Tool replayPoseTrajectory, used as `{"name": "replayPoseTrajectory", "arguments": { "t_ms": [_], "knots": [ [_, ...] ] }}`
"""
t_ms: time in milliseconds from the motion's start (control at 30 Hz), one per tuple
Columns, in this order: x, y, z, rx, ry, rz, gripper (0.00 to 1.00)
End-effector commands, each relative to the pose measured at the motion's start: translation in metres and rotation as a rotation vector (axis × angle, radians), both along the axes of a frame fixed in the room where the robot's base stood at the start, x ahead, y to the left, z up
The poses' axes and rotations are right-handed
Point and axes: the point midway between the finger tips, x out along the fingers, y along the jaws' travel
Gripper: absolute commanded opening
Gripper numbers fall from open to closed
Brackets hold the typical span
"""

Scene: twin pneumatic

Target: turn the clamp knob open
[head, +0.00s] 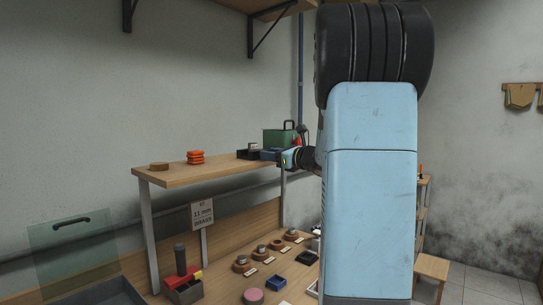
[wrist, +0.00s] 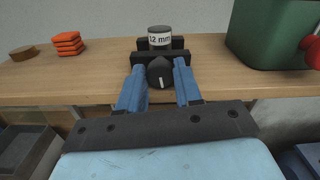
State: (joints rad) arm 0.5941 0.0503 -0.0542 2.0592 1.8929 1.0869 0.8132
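The clamp knob (wrist: 160,73) is dark and round with a white line that stands nearly upright. It is on the front of a black clamp (wrist: 178,44) on the wooden shelf. A dark cylinder (wrist: 160,37) labelled 12 mm stands between the clamp's jaws. My gripper (wrist: 160,72) has its blue fingers on both sides of the knob, and the knob fills most of the gap. Whether the fingertips press on it cannot be seen. In the head view my gripper (head: 265,155) reaches in from the right to the clamp (head: 246,154).
A green box (head: 281,137) with a red part stands right of the clamp. On the lower bench are a sign (head: 202,214), a red-and-black device (head: 183,275) and several round parts.

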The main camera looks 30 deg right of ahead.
Motion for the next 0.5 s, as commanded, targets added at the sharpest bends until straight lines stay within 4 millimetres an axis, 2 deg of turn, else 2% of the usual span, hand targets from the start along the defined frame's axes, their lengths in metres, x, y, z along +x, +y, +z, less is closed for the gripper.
{"name": "replayPoseTrajectory", "arguments": {
  "t_ms": [33,300,500],
  "knots": [
    [-0.0001,0.0000,0.0000,0.000,0.000,0.000,0.28],
    [-0.0002,-0.0002,-0.0001,0.000,0.000,0.000,0.03],
    [0.0000,0.0005,-0.0001,-0.052,-0.019,0.001,0.03]
  ]
}}
